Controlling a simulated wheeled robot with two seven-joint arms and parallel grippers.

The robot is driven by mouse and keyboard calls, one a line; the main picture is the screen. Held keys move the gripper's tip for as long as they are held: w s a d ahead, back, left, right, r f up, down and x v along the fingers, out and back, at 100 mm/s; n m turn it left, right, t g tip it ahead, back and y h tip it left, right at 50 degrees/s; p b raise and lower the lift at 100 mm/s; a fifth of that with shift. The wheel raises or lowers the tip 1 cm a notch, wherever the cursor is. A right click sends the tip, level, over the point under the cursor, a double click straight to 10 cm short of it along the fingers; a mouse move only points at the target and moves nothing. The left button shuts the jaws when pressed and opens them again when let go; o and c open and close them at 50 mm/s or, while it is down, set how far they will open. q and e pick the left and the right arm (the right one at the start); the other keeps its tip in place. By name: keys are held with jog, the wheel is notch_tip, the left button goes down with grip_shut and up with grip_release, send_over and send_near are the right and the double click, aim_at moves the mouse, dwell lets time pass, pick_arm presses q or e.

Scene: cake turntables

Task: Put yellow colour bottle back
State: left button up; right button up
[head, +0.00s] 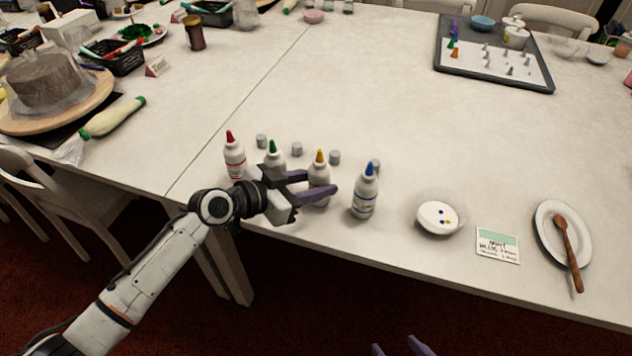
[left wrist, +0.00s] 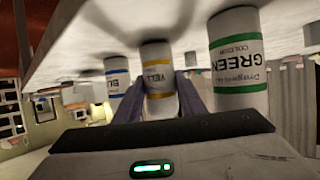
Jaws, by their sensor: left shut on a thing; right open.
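The yellow colour bottle (head: 319,172), white with a yellow tip, stands upright in the row of colour bottles near the table's front edge. My left gripper (head: 318,190) is shut on it, with a purple finger on each side. In the left wrist view the yellow bottle (left wrist: 158,78) is between the fingers (left wrist: 158,100). The green bottle (head: 274,157) is just to its left, partly behind my gripper. The blue bottle (head: 364,192) is to its right and the red bottle (head: 234,156) at the far left. My right gripper (head: 400,347) is open and empty at the bottom edge.
Several small grey caps (head: 297,149) lie behind the bottles. A tray of nozzles (head: 492,85) is at the back. The table middle is clear.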

pick_arm(q)
jog(key=shift+f+b, duration=0.2)
jog(key=shift+b, duration=0.1)
jog(key=o, duration=0.7)
jog(key=shift+r, duration=0.1)
jog(key=shift+r+p, duration=0.2)
jog(key=shift+p, duration=0.15)
jog(key=v, duration=1.2)
jog(key=shift+f, duration=0.1)
